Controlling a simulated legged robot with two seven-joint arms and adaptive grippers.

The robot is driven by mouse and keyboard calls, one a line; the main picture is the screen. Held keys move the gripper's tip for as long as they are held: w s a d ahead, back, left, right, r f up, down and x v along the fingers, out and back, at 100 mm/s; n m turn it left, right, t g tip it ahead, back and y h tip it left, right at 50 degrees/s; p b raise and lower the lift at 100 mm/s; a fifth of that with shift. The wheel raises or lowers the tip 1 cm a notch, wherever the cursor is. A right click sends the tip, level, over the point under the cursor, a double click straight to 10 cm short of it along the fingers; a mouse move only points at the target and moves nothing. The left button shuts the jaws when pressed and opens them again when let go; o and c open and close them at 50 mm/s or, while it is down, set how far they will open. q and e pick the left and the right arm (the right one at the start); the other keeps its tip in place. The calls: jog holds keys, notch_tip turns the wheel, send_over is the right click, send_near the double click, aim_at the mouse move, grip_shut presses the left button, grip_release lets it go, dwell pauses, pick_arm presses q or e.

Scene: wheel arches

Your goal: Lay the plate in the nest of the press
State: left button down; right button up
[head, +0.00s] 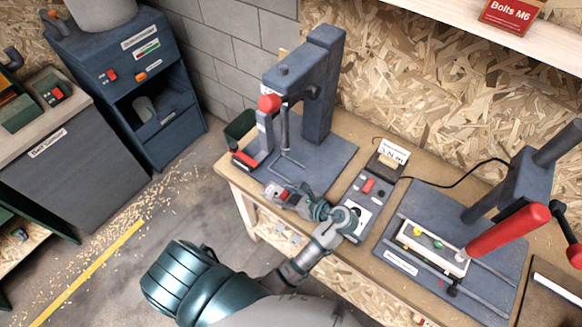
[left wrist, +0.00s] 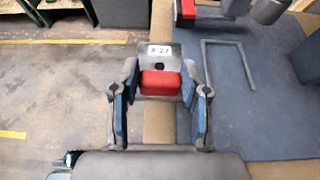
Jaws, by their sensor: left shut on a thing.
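The plate is a small grey piece with a red block on it and a white label; it shows in the left wrist view (left wrist: 158,52) and small in the head view (head: 272,191). My left gripper (head: 291,199) is shut on it, with a finger on each side of the red block in the left wrist view (left wrist: 160,82). The plate is over the front-left edge of the press base. The blue press (head: 318,90) stands behind it. The nest looks like the thin grey frame on the press base (left wrist: 240,46), right of the plate. My right gripper is not in view.
A control box (head: 362,205) with a red switch stands right of my left gripper. A second press with a red lever (head: 507,230) stands farther right. A red-handled part (head: 243,158) lies at the bench's left edge. The floor left of the bench is open.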

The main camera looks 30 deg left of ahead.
pick_arm(q)
jog(key=w+a, duration=0.1)
jog(key=w, duration=0.3)
jog(key=w+a+f, duration=0.1)
jog(key=w+a, duration=0.1)
jog(key=w, duration=0.2)
jog(key=w+a+b, duration=0.1)
jog(key=w, duration=0.3)
jog(key=shift+w+a+f, duration=0.2)
jog(key=shift+w+a, duration=0.15)
jog(key=shift+w, duration=0.3)
jog(key=shift+f, duration=0.15)
notch_tip(320, 180, down, 3)
jog(key=shift+a+f+b, duration=0.15)
jog(key=shift+b, duration=0.2)
jog(key=c, duration=0.6)
grip_release()
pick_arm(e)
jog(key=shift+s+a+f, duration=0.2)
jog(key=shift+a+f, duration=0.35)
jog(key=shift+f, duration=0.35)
